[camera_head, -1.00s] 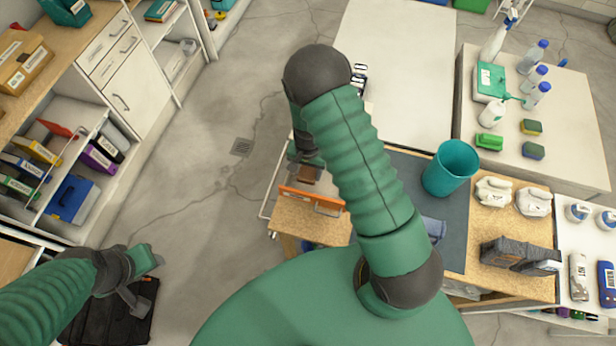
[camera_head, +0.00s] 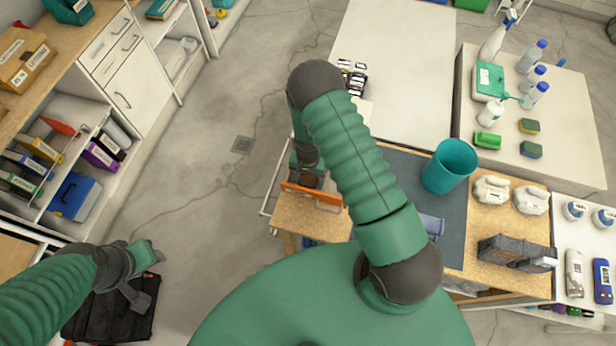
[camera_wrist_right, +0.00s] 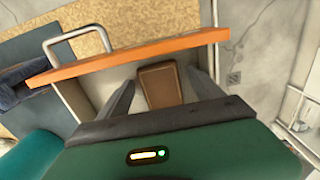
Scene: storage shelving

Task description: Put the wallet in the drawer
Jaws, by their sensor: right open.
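The brown wallet (camera_wrist_right: 160,85) shows in the right wrist view between my right gripper's spread fingers (camera_wrist_right: 162,92). It appears to lie inside the open drawer, behind the orange drawer front (camera_wrist_right: 125,58); whether a finger touches it I cannot tell. In the head view the orange front (camera_head: 312,197) shows at the cart's left side, and my right gripper (camera_head: 306,172) is just behind it, partly hidden by my arm. My right gripper is open. My left gripper (camera_head: 150,275) hangs at the lower left, far from the drawer; its jaw state is unclear.
The drawer's metal handle (camera_wrist_right: 80,38) sticks out from the orange front. A teal cup (camera_head: 449,167) and a grey power tool (camera_head: 517,253) stand on the worktop to the right. Shelves with binders (camera_head: 40,148) line the left. The floor between is clear. A black bag (camera_head: 110,312) lies at lower left.

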